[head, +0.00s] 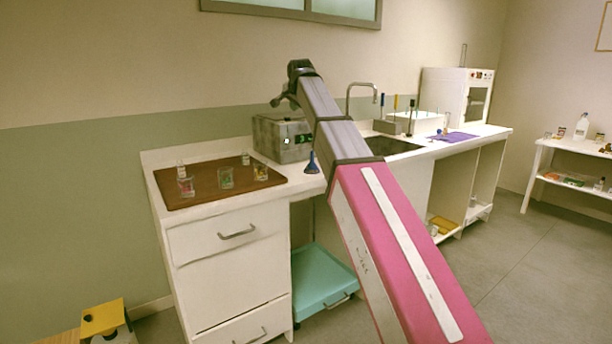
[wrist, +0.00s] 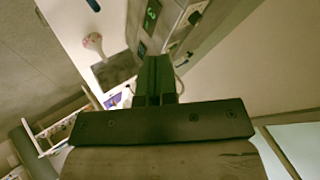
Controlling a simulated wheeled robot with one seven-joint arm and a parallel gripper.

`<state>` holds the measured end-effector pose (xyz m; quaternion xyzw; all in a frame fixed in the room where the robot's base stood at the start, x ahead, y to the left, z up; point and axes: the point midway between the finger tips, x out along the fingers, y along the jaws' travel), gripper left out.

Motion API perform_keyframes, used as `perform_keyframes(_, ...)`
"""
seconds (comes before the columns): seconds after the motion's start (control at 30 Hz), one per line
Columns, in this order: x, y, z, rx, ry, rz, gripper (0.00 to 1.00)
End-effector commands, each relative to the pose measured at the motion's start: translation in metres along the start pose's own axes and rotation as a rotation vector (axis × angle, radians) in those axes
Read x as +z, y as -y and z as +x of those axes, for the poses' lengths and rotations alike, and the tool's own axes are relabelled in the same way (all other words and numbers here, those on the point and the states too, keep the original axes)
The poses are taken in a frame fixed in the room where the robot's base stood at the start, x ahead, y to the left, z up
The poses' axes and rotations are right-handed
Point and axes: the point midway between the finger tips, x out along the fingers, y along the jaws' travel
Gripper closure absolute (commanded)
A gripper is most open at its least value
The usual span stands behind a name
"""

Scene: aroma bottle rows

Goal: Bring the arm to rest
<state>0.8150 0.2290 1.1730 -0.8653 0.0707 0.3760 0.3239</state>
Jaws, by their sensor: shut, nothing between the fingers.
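My arm (head: 375,215) reaches up and away from the lower right, over the front of the counter. Its far end is raised above the worktop, in front of the wall. My gripper (wrist: 155,62) is shut and empty in the wrist view, its two dark fingers together. In the head view the far end of the arm is small and the fingers cannot be made out clearly. The gripper touches nothing that I can see.
A brown tray (head: 168,187) with several small glass jars lies on the left counter. A grey device (head: 283,138) stands behind the arm, with a sink (head: 395,146) to its right. A teal drawer cart (head: 322,285) is below. A white shelf (head: 570,148) stands far right.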

Motion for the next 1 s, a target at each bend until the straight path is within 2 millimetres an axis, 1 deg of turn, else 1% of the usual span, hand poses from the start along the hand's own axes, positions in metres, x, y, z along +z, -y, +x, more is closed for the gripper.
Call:
perform_keyframes(0.07, 0.000, 0.000, 0.000, 0.000, 0.000, 0.000, 1.00)
perform_keyframes(0.37, 0.014, -0.030, 0.023, 0.032, 0.021, -0.032, 1.00)
perform_keyframes(0.57, 0.028, -0.062, 0.046, 0.064, 0.044, -0.065, 1.00)
perform_keyframes(0.67, 0.039, -0.083, 0.060, 0.085, 0.061, -0.088, 1.00)
perform_keyframes(0.77, 0.052, -0.109, 0.077, 0.109, 0.083, -0.115, 1.00)
perform_keyframes(0.87, 0.070, -0.146, 0.096, 0.142, 0.113, -0.149, 1.00)
perform_keyframes(0.9, 0.079, -0.163, 0.105, 0.156, 0.129, -0.166, 1.00)
perform_keyframes(0.97, 0.092, -0.189, 0.118, 0.177, 0.153, -0.192, 1.00)
perform_keyframes(1.0, 0.101, -0.206, 0.125, 0.191, 0.169, -0.209, 1.00)
